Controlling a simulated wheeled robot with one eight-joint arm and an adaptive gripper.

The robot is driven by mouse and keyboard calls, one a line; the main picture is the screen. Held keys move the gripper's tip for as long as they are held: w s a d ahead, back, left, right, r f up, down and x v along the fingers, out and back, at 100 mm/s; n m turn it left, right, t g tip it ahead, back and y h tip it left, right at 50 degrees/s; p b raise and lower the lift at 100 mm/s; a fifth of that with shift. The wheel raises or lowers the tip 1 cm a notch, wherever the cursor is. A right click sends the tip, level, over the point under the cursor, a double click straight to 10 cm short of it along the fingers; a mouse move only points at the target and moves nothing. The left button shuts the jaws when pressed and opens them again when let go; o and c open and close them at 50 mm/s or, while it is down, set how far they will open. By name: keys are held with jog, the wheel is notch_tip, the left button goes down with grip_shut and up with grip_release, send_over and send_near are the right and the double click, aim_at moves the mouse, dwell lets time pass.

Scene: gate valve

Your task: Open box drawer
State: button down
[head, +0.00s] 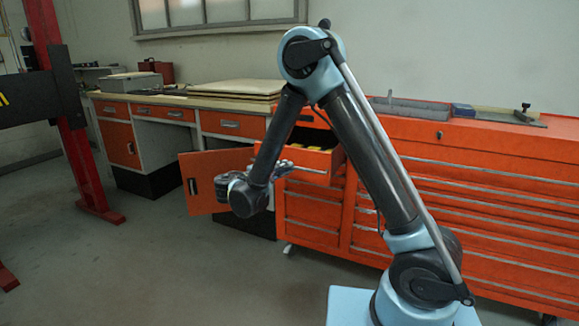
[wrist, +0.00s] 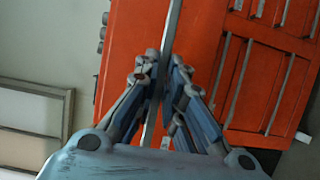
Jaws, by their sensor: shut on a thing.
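The orange tool box (head: 460,160) stands at the right in the head view, with several drawers that have long silver handles. Its upper left drawer (head: 318,158) is pulled out, and some yellowish contents show inside. My gripper (head: 283,168) is at this drawer's front. In the wrist view my gripper (wrist: 160,75) is shut on the drawer's silver handle (wrist: 172,30), which runs between the fingers. My arm hides part of the box in the head view.
A workbench (head: 190,101) with an orange cabinet door (head: 203,181) swung open stands at the left, beside the box. A red post (head: 75,130) stands farther left. Trays (head: 410,108) lie on the box top. The grey floor (head: 150,270) in front is clear.

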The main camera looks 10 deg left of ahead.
jog(key=shift+s+a+f, duration=0.15)
jog(key=shift+s, duration=0.35)
jog(key=shift+a, duration=0.1)
jog(key=c, duration=1.7)
grip_release()
jog(key=shift+w, duration=0.1)
jog(key=shift+a, duration=0.1)
jog(key=v, duration=1.2)
jog(key=x, duration=1.2)
jog(key=shift+w, duration=0.2)
